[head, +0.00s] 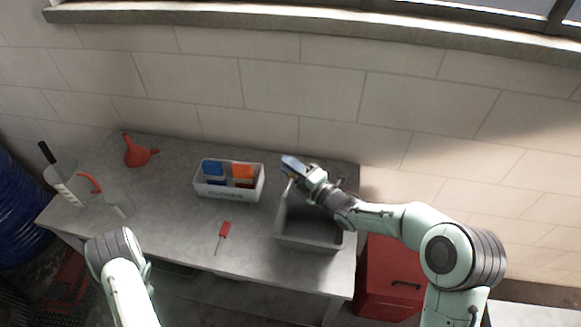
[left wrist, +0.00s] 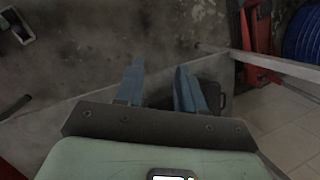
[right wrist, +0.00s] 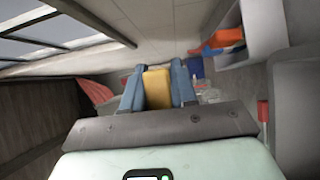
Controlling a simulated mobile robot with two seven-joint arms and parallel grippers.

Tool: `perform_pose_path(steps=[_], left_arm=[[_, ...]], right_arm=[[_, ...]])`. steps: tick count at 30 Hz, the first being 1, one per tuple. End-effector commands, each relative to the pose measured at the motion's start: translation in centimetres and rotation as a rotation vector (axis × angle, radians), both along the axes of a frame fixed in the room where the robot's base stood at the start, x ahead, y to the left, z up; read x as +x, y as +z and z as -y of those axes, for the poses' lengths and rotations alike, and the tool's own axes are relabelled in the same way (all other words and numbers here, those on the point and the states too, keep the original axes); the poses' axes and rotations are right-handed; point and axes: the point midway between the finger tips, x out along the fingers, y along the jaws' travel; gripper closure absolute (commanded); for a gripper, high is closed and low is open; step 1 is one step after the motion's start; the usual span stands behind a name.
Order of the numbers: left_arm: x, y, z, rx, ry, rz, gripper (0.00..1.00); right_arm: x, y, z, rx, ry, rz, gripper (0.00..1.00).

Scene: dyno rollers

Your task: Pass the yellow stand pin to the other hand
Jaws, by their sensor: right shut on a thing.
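The yellow stand pin (right wrist: 158,88) shows in the right wrist view as a yellow block between two blue fingers. My right gripper (right wrist: 158,95) is shut on it. In the head view my right gripper (head: 290,165) is held above the back left part of the grey bin, and the pin is mostly hidden there. My left gripper (left wrist: 158,85) shows in the left wrist view with its two blue fingers apart and nothing between them. In the head view the left arm is low at the left, by the table's front edge, and its fingers are hidden.
A grey bin (head: 309,242) stands at the table's right. A white box (head: 229,191) with blue and orange things is left of it. A red screwdriver (head: 224,230), a red funnel (head: 138,152) and clear containers lie further left. The wall is close behind.

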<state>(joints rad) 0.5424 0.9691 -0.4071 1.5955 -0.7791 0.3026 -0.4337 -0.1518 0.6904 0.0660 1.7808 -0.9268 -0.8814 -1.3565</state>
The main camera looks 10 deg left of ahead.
Motion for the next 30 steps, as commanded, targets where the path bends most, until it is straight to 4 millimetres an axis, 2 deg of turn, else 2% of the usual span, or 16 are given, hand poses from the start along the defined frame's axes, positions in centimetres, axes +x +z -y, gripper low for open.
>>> perform_pose_path(steps=[1,6,9,14,18,21,24,27,30], left_arm=[[0.2,-0.9,2.7,-0.049,0.031,0.026,0.61],[0.7,-3.0,11.8,-0.200,0.166,0.112,0.61],[0.6,-3.6,17.3,-0.284,0.258,0.148,0.61],[-0.5,-3.4,26.0,-0.403,0.421,0.179,0.61],[-2.4,-2.1,33.1,-0.478,0.577,0.177,0.61],[-4.2,-0.9,37.1,-0.509,0.677,0.165,0.61],[-5.9,0.3,39.8,-0.518,0.757,0.148,0.61],[-7.2,1.2,41.5,-0.518,0.813,0.137,0.61],[-7.9,1.7,42.3,-0.516,0.840,0.129,0.61]], right_arm=[[0.0,0.0,0.0,0.001,0.000,0.001,1.00],[0.0,0.0,0.0,0.001,0.000,0.001,1.00],[0.0,0.0,0.0,0.001,0.000,0.001,1.00],[0.0,0.0,0.0,0.001,0.000,0.001,1.00],[0.0,0.0,0.0,0.001,0.000,0.001,1.00],[0.0,0.0,0.0,0.001,0.000,0.001,1.00],[0.0,0.0,0.0,0.001,0.000,0.001,1.00],[0.0,0.0,0.0,0.001,0.000,0.001,1.00],[0.0,0.0,0.0,0.001,0.000,0.001,1.00]])
